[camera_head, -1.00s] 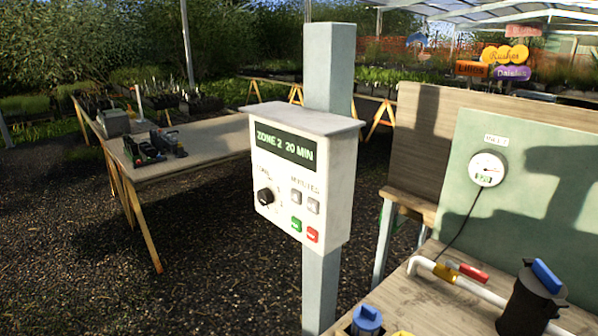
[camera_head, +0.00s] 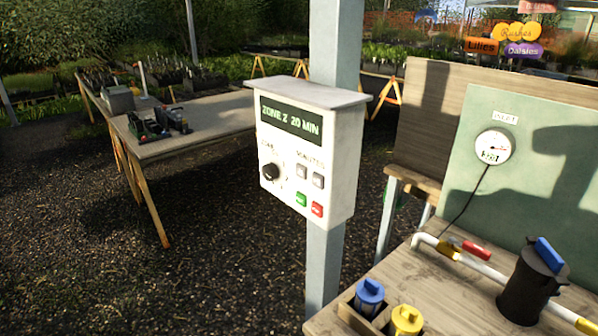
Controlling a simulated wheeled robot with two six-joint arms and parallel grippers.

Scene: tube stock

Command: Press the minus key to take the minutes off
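A white control box (camera_head: 335,165) is fixed to a grey post in the middle of the head view. Its dark display (camera_head: 291,120) reads "ZONE 2 20 MIN". Under the word "MINUTES" are two grey keys, a left one (camera_head: 302,171) and a right one (camera_head: 318,180); their signs are too small to read. A black dial (camera_head: 271,171) is at the left of the panel. A green key (camera_head: 301,199) and a red key (camera_head: 317,209) sit below the grey ones. Neither of my grippers shows in this view.
A wooden bench (camera_head: 395,279) at the lower right holds a white pipe with a red lever (camera_head: 476,250), a black filter body (camera_head: 529,285), and blue (camera_head: 369,294) and yellow (camera_head: 405,320) capped parts. A trestle table (camera_head: 205,130) stands at the left. Gravel lies between.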

